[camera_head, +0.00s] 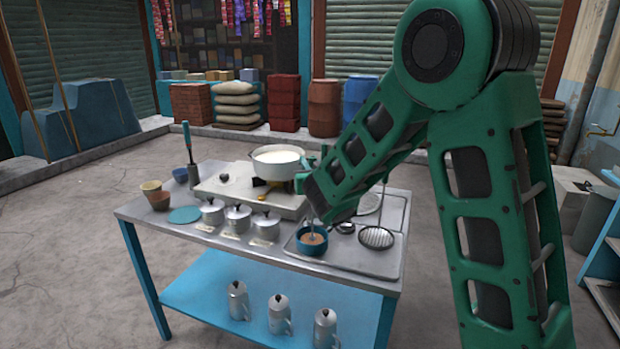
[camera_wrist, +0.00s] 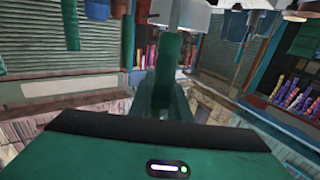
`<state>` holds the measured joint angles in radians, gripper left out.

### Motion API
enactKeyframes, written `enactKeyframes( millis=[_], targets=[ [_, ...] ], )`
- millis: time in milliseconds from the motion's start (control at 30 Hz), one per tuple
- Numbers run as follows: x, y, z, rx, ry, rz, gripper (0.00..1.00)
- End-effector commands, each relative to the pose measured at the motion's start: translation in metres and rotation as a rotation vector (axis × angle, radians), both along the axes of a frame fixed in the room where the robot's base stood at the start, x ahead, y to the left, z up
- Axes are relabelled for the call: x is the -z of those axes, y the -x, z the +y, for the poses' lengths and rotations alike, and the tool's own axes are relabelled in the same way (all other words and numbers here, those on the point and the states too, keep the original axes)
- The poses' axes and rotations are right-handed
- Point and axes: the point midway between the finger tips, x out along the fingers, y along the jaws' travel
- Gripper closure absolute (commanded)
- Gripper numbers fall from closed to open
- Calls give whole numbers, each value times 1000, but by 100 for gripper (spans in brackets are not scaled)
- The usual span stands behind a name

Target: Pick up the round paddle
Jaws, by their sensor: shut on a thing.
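My gripper (camera_head: 313,162) reaches over the table just right of the white pot, mostly hidden behind my forearm. In the wrist view my gripper (camera_wrist: 163,88) is shut on an upright green handle (camera_wrist: 165,40), which I take for the round paddle's. The paddle's round end cannot be made out in either view.
The pot (camera_head: 277,155) of milk stands on the stove (camera_head: 235,190). A teal bowl (camera_head: 311,245), a round strainer (camera_head: 376,238) and several lidded tins (camera_head: 238,218) stand nearby. Another green-handled tool (camera_head: 188,145) stands upright at the left. Metal jugs (camera_head: 279,315) are on the lower shelf.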

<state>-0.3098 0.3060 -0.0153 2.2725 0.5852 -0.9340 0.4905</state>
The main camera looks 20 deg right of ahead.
Motion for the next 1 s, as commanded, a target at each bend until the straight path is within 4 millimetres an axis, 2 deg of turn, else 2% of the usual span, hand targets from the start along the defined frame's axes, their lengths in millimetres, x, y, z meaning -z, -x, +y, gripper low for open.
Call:
enactKeyframes(
  millis=[267,700,1000],
  targets=[
    [-38,1,2,-2,-2,-6,100],
    [-83,19,82,-4,-1,-4,100],
    [-101,26,111,-2,-1,-4,100]
  ],
)
